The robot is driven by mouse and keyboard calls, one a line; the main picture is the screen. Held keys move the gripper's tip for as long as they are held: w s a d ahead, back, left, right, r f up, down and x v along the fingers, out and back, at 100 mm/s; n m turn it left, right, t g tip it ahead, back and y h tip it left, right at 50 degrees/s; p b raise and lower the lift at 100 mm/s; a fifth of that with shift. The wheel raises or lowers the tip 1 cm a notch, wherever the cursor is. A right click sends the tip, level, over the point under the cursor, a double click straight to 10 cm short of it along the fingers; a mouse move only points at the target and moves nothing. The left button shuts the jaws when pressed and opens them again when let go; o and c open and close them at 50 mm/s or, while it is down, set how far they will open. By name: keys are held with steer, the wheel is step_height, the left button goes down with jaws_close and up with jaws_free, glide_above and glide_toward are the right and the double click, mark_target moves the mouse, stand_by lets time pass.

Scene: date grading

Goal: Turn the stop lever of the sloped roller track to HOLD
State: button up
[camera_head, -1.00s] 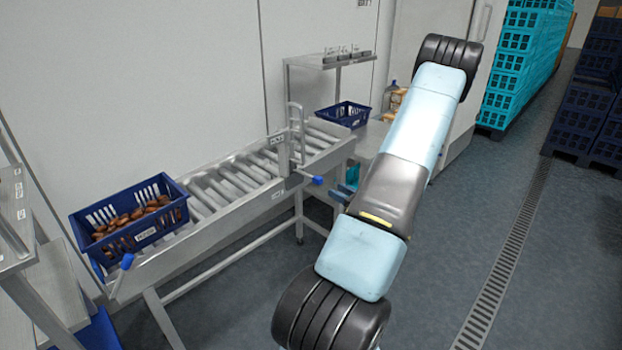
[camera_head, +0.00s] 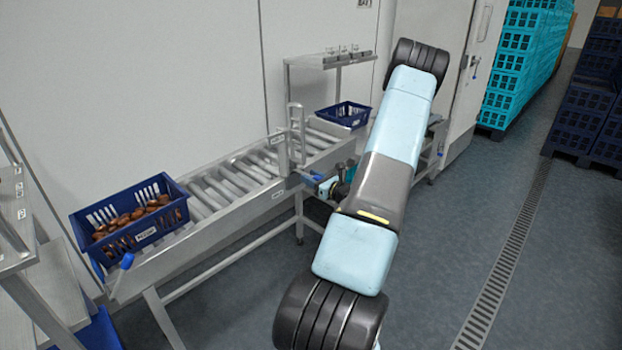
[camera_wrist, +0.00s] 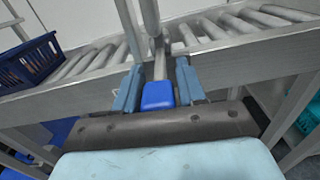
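The sloped roller track (camera_head: 215,232) runs from the lower left up to the right in the head view. A stop lever with a blue knob (camera_wrist: 158,96) sticks out from the track's near side beside an upright metal gate (camera_head: 284,152). In the wrist view my gripper (camera_wrist: 160,72) is open, with one finger on each side of the knob and lever shaft. I cannot tell whether either finger touches them. In the head view the gripper and arm largely hide the knob. A second blue-ended handle (camera_head: 127,261) sits at the track's lower left end. The small labels are too blurred to read.
A blue crate of dates (camera_head: 126,228) sits on the track's lower left end, and it partly shows in the wrist view (camera_wrist: 28,62). Another blue crate (camera_head: 344,115) stands at the upper end. A metal stand is at far left.

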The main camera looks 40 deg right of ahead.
steer(key=shift+w, duration=0.25)
jaws_close()
stand_by(0.4)
